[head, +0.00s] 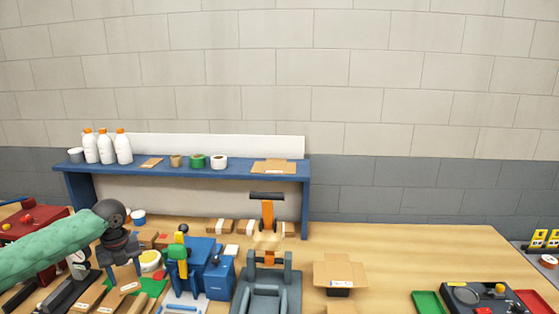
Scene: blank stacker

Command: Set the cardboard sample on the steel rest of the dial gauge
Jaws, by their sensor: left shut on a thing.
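My left gripper (121,270) comes in from the left over the cluttered left part of the bench. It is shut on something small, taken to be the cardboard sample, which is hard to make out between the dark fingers. A round white and yellow dial (150,261), seemingly the dial gauge, stands just right of the gripper. Its steel rest cannot be made out. A brown labelled piece (130,288) lies below the fingertips, beside a green mat (153,286). My right gripper is not in view.
A blue machine (220,278) and a grey stand with an orange column (268,285) stand right of the dial. An open cardboard box (340,272) is farther right. A blue shelf (230,170) spans the back. The bench right of the box has free room.

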